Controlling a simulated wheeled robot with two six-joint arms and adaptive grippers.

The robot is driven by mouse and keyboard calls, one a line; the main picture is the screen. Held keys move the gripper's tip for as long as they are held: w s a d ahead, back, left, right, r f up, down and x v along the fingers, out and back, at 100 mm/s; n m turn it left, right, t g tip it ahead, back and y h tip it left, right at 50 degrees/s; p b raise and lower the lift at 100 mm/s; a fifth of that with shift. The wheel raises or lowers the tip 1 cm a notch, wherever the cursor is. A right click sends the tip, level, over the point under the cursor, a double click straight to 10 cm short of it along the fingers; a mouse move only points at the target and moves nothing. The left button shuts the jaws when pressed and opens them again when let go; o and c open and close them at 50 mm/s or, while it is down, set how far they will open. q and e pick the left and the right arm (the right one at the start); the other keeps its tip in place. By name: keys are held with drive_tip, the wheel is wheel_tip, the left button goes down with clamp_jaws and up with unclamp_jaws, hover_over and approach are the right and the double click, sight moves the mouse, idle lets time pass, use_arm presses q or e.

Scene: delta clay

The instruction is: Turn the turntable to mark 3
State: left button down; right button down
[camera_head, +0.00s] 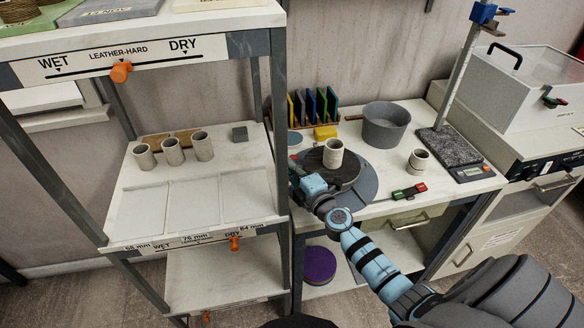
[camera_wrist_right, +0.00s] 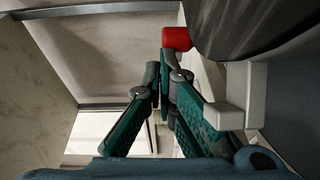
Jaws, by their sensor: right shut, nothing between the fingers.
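The turntable has a dark round disc (camera_head: 347,178) on a grey base (camera_head: 366,187), on the bench; a pale clay cup (camera_head: 333,153) stands upright on it. My right gripper (camera_head: 294,170) is at the disc's left edge, low beside it. In the right wrist view its teal fingers (camera_wrist_right: 162,75) are together and empty. A red knob (camera_wrist_right: 177,39) lies just past the fingertips, beside the dark round disc (camera_wrist_right: 245,25); I cannot tell whether they touch. The turntable's mark numbers are not readable. My left gripper is not in view.
A grey bowl (camera_head: 386,127) stands behind the turntable, with a small cup (camera_head: 418,161) to its right. A yellow block (camera_head: 325,132) and a rack of coloured tools (camera_head: 314,107) are behind. The shelf rack's post (camera_head: 280,150) stands close left of my gripper.

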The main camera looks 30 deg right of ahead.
drive_tip(key=shift+w+r+m+h, duration=0.15)
drive_tip(key=shift+w+m+h, duration=0.3)
drive_tip(key=shift+h, duration=0.15)
drive_tip(key=shift+d, duration=0.1)
